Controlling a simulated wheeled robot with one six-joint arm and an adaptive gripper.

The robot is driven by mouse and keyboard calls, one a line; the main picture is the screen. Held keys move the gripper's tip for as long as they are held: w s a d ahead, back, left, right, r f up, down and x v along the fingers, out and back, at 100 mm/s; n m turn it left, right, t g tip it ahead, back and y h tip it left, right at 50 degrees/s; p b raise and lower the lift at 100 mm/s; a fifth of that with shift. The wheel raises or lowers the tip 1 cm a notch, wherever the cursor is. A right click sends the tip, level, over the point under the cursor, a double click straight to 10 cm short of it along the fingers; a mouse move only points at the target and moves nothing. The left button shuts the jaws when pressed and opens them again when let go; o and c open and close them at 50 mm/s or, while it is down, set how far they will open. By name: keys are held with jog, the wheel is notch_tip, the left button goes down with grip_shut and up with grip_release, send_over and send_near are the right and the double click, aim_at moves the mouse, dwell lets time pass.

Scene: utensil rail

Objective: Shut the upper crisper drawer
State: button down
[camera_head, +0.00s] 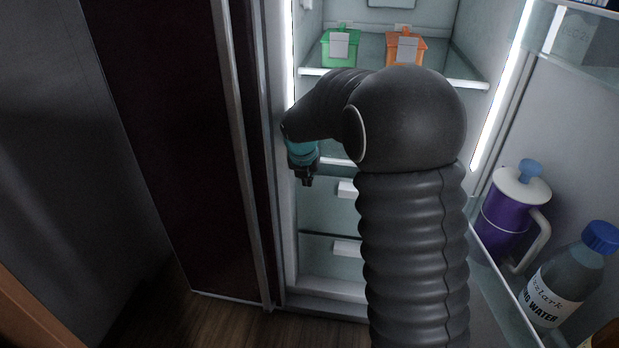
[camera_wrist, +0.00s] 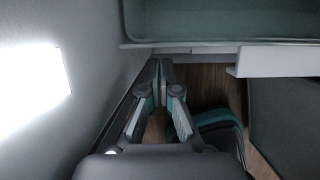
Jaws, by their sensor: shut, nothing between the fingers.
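The upper crisper drawer (camera_head: 325,208) is in the lower part of the open fridge, a pale front with a white handle (camera_head: 347,188). My arm covers its right part, and how far it stands out is hard to tell there. My gripper (camera_head: 306,181) points down at the drawer's left end, by the fridge's left wall. In the wrist view my gripper (camera_wrist: 161,62) is shut and empty. Its fingertips are close to the front edge of a pale translucent drawer (camera_wrist: 220,22), left of a white handle (camera_wrist: 280,61). Contact cannot be told.
A lower drawer (camera_head: 318,262) with its own handle is below. A green container (camera_head: 340,50) and an orange one (camera_head: 405,50) stand on the shelf above. The door at right holds a purple jug (camera_head: 508,210) and a bottle (camera_head: 565,278). A bright light strip (camera_wrist: 30,82) is at left.

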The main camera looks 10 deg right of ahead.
jog(key=s+r, duration=0.7)
jog(key=r, duration=0.2)
jog(key=s+d+r+m, duration=0.1)
jog(key=s+d+m, duration=0.1)
jog(key=s+m, duration=1.3)
jog(key=s+d+r+m+t+y, duration=0.1)
jog(key=s+d+r+m, duration=0.1)
jog(key=s+m, duration=1.4)
jog(key=shift+d+m+p, duration=0.3)
jog(key=shift+d+m, duration=0.2)
jog(key=shift+m, duration=0.1)
